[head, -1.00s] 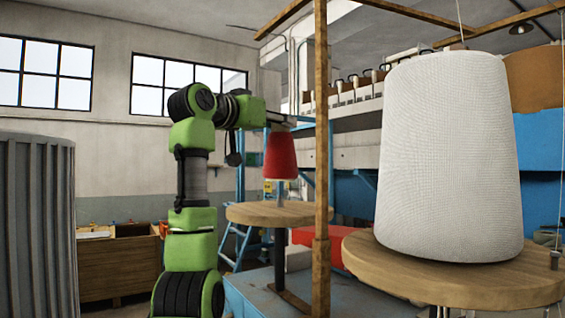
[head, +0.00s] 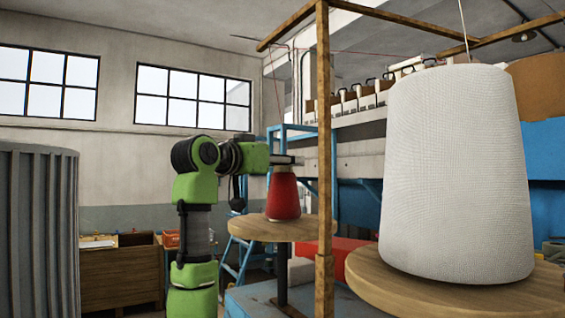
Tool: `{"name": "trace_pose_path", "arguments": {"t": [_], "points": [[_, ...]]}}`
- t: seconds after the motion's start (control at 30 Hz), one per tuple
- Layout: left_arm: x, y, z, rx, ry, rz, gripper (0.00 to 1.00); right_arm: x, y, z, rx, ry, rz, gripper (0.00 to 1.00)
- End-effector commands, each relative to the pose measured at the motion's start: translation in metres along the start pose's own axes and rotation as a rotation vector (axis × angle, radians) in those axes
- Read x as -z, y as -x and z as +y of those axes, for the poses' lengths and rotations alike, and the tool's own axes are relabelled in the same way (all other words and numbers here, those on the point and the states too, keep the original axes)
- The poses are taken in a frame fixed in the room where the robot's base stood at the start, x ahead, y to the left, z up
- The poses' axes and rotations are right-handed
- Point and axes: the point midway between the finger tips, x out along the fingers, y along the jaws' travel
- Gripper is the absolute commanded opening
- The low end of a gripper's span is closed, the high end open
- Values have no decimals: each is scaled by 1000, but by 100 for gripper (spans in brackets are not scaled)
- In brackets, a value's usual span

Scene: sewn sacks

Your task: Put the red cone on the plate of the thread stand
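The red cone (head: 283,199) stands upright on the round wooden plate (head: 245,229) of the thread stand, its base at or very close to the wood. The spindle under it is hidden by the cone. My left gripper (head: 284,166) is right at the cone's top, coming in from the left on the green arm. Its fingers are small and dark, so I cannot tell whether they still grip the cone. My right gripper is not in view.
A large white cone (head: 457,170) stands on a nearer wooden plate (head: 375,275) at the right. A wooden post (head: 324,150) rises just right of the red cone. A grey ribbed drum (head: 38,235) stands at the left.

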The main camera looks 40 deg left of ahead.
Motion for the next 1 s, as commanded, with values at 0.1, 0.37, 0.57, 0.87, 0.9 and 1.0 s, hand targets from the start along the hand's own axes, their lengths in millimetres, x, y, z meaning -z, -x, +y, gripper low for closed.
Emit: {"name": "trace_pose_path", "arguments": {"t": [0.1,0.37,0.57,0.87,0.9,1.0], "points": [[0,0,0,0,0,0,47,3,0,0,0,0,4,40],[-1,7,0,1,-1,4,47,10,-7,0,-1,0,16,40],[-4,44,-1,2,-1,7,47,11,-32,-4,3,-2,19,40],[-2,102,0,1,-1,5,47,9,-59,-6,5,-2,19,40],[-1,107,0,0,-1,5,47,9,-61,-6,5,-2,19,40],[-1,116,0,1,-1,3,47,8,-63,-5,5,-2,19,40]]}}
